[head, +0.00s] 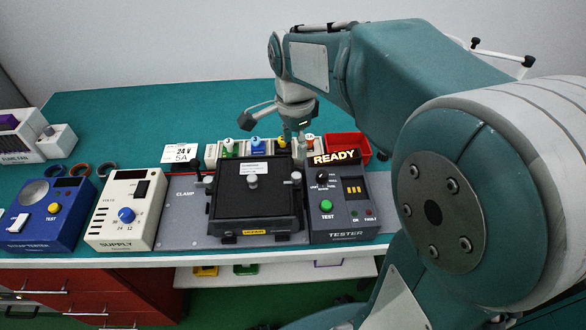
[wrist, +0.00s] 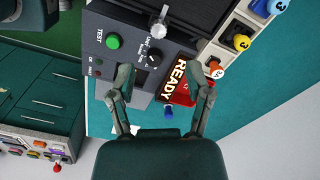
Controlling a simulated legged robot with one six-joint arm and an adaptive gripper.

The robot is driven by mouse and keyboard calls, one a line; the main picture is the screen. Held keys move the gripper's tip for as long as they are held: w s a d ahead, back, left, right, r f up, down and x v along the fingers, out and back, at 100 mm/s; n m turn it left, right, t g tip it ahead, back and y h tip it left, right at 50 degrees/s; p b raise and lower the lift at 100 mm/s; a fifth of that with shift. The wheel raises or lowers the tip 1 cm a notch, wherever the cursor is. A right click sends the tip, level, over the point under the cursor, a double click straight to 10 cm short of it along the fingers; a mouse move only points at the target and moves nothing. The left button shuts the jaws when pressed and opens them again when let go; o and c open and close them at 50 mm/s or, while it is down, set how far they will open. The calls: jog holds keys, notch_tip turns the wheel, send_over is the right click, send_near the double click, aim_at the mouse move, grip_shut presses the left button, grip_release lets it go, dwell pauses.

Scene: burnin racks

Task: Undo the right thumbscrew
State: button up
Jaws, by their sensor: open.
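The black clamp fixture (head: 255,208) sits mid-bench with its lid down and a grey knob on top. The right thumbscrew (head: 297,177) is a small grey knob at the fixture's right edge, beside the tester. In the wrist view, a silver knob that looks like this thumbscrew (wrist: 159,27) lies at the top, beyond my fingertips. My gripper (wrist: 161,72) is open and empty, its fingers spread over the tester's READY end and apart from the thumbscrew. In the head view my gripper hangs above the back of the bench, behind the fixture, its fingers partly hidden.
The tester (head: 340,208) stands right of the fixture, its lit READY sign (head: 334,157) raised at the back. A red bin (head: 347,146) and several numbered, coloured connectors stand behind. The supply (head: 126,210) and a blue tester box (head: 47,214) are to the left.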

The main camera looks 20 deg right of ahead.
aim_at(296, 175)
jog(key=f, duration=0.8)
jog(key=shift+d+f, duration=0.25)
jog(key=shift+f, duration=0.1)
jog(key=shift+a+f, duration=0.1)
jog(key=shift+f, duration=0.3)
grip_shut()
